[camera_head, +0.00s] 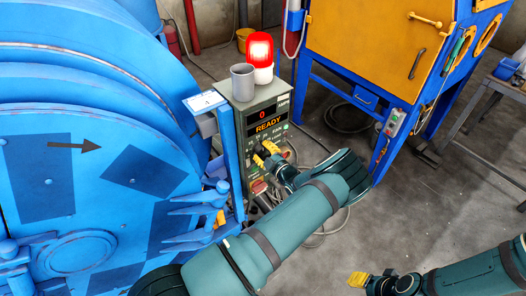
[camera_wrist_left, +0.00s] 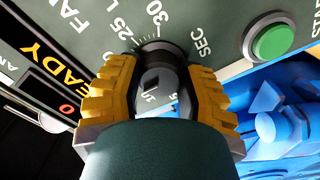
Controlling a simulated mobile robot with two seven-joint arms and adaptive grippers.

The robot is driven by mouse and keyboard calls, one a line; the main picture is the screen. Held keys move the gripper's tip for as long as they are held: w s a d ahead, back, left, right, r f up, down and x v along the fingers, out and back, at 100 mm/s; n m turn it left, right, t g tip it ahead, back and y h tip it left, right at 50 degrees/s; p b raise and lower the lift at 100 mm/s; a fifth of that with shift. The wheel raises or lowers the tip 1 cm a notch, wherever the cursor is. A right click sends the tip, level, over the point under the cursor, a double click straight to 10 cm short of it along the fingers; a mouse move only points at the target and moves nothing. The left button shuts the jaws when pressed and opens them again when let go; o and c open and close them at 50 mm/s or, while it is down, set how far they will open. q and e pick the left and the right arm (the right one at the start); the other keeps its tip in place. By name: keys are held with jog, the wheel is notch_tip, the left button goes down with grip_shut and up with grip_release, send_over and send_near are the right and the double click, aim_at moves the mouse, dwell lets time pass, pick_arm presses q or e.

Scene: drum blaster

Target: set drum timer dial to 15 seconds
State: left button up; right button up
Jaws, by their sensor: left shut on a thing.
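The control box (camera_head: 252,106) carries a display (camera_head: 266,120) that reads 0 and READY. In the left wrist view, the dark round timer dial (camera_wrist_left: 157,60) sits on the panel beside a scale where 25, 30 and SEC can be read. My left gripper (camera_head: 265,154) is at the box's front; in the left wrist view its yellow ribbed fingers (camera_wrist_left: 158,92) are shut on the dial, one on each side. The fingers hide part of the scale, and I cannot tell which number the dial points to. My right gripper (camera_head: 371,283) hangs low at the right, away from the box.
A green button (camera_wrist_left: 272,42) is near the dial. A grey mug (camera_head: 243,83) and a lit red lamp (camera_head: 260,55) stand on the box. The blue drum machine (camera_head: 85,165) fills the left; an orange cabinet (camera_head: 375,45) stands behind. Cables lie on the floor.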

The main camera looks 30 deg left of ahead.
pick_arm(q)
jog(key=o, duration=1.2)
jog(key=v, duration=1.2)
jog(key=shift+a+f, duration=0.1)
